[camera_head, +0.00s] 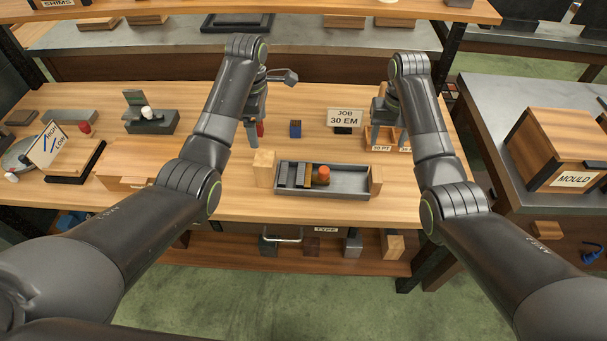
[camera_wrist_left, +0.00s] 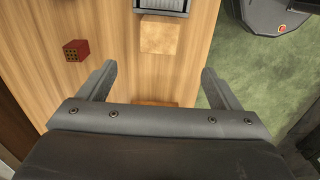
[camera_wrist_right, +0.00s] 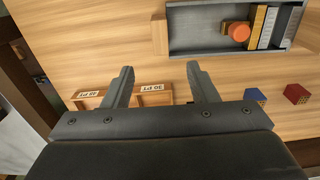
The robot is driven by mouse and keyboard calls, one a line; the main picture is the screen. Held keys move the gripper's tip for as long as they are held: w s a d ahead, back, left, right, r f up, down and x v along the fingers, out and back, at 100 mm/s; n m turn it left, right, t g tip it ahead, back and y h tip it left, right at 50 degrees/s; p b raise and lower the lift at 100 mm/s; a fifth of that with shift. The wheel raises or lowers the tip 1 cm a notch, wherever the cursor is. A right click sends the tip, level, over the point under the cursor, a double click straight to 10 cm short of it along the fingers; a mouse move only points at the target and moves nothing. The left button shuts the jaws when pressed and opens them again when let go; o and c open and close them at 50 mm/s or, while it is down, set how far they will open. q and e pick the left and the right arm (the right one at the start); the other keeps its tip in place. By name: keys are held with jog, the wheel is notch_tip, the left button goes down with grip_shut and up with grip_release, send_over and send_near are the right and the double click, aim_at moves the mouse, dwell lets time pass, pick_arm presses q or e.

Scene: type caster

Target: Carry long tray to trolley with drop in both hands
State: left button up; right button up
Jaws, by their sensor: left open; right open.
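The long tray (camera_head: 345,184) is a shallow grey metal tray on the near part of the wooden bench. It holds dark grey strips, a yellow-brown piece and an orange cylinder (camera_head: 324,174). A wooden block stands at its left end (camera_head: 264,168) and another at its right end (camera_head: 376,180). My left gripper (camera_head: 253,136) is open and empty behind the left block, which shows beyond its fingers in the left wrist view (camera_wrist_left: 160,37). My right gripper (camera_head: 386,122) is open above the small labelled boxes, apart from the tray (camera_wrist_right: 195,28). I cannot identify a trolley.
A JOB 30 EM sign (camera_head: 345,118), a blue block (camera_head: 295,128) and labelled wooden boxes (camera_wrist_right: 152,94) stand behind the tray. A red block (camera_wrist_left: 76,50) is near my left gripper. A side table (camera_head: 490,110) with a MOULD box (camera_head: 560,150) is at the right. Green floor lies in front.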

aim_at(264, 165)
pick_arm(q)
notch_tip(264, 165, down, 17)
jog(key=shift+w+r, duration=0.1)
pick_arm(e)
notch_tip(264, 165, down, 17)
jog(key=shift+w+r, duration=0.1)
pick_arm(q)
jog(key=c, duration=1.1)
pick_arm(e)
jog(key=c, duration=1.1)
pick_arm(q)
jog(key=c, duration=0.4)
pick_arm(e)
grip_shut()
pick_arm(q)
jog(key=shift+w+r, duration=0.1)
jog(key=shift+r, duration=0.05)
pick_arm(e)
jog(key=shift+w+r, duration=0.15)
jog(key=shift+r, duration=0.05)
